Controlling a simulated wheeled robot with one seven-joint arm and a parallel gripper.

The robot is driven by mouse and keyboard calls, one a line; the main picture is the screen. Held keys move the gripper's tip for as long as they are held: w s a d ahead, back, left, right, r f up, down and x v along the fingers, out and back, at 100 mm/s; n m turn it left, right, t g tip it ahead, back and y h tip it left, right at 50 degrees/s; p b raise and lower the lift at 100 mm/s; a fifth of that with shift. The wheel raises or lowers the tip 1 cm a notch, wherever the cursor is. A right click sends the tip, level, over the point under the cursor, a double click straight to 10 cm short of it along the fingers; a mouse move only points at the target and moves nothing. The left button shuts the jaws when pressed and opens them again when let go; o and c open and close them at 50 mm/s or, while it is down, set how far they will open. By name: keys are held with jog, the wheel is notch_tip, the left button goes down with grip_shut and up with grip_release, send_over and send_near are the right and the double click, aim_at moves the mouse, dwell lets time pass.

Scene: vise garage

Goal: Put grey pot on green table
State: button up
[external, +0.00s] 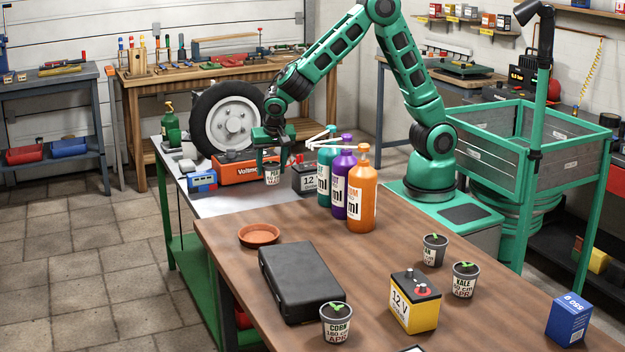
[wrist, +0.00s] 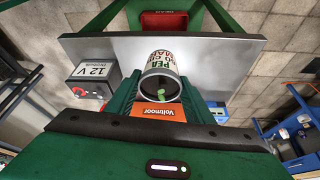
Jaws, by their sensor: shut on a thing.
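A grey pot (external: 272,176) with a white label and a small green sprout is between the fingers of my gripper (external: 270,150). In the wrist view the grey pot (wrist: 158,83) sits between the two green fingers, its label reading PEA. The gripper is shut on it. The pot is over the metal top of the green table (external: 215,205), whose grey top also shows in the wrist view (wrist: 225,60). I cannot tell whether the pot's base touches the top.
An orange Voltmoor box (external: 238,173), a blue-and-white device (external: 202,181) and a dark 12 V battery (external: 305,178) stand close by on the green table. Three bottles (external: 345,190) stand on the brown table (external: 225,235). The metal top's front left is clear.

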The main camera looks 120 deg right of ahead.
jog(key=shift+w+d+f, duration=0.15)
jog(key=shift+d+f, duration=1.85)
jog(key=shift+f, duration=0.2)
jog(key=shift+w+d+f, duration=0.15)
jog(key=shift+d+f, duration=1.8)
jog(key=shift+f, duration=0.2)
jog(key=shift+f, duration=0.1)
jog(key=o, duration=1.2)
